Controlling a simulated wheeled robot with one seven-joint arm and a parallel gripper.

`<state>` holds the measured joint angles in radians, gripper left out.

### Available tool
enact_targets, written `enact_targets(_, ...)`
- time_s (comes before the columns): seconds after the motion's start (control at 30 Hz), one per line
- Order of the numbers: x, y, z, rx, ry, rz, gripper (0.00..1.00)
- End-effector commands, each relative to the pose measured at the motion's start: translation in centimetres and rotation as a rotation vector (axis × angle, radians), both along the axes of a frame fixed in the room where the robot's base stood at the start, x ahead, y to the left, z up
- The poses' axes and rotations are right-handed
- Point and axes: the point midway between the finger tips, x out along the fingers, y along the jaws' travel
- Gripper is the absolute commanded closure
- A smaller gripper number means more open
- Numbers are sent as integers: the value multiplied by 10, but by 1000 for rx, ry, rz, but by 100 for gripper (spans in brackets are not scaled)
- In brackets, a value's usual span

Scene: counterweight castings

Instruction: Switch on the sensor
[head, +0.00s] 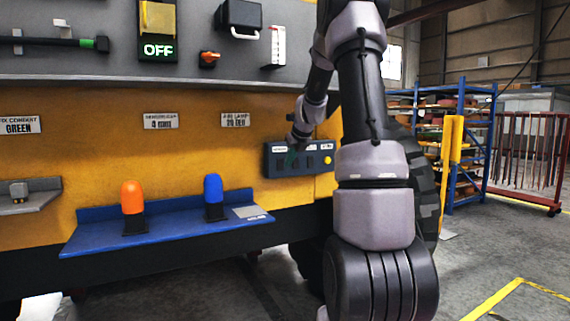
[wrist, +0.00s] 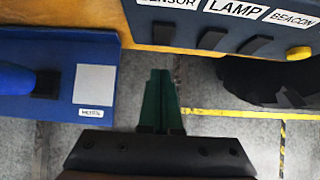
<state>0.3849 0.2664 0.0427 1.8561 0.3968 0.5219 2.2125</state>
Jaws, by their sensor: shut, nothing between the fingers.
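A dark blue switch box (head: 318,163) is fixed to the yellow machine side in the head view. In the wrist view its face (wrist: 232,24) carries labels SENSOR (wrist: 167,3), LAMP (wrist: 235,9) and BEACON (wrist: 292,20), with dark switches (wrist: 255,45) below them and a yellow knob (wrist: 299,52). The positions of the switches cannot be told. My gripper (wrist: 160,76) has green fingers closed together, empty, below and left of the SENSOR label in the picture. In the head view my gripper (head: 291,158) overlaps the box's left part; contact cannot be told.
A blue shelf (head: 170,228) holds an orange-capped piece (head: 132,197) and a blue-capped piece (head: 213,188); it also shows in the wrist view (wrist: 108,50). A green-lit OFF sign (head: 158,48) and red knob (head: 209,58) are above. A blue rack (head: 466,184) stands right, beyond open floor.

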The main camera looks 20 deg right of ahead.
Motion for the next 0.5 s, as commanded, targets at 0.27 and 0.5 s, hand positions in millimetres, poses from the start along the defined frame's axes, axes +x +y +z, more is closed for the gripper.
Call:
enact_targets(0.27,-27,0,37,-2,-5,1,100)
enact_targets(0.5,-50,-1,66,-2,-4,1,100)
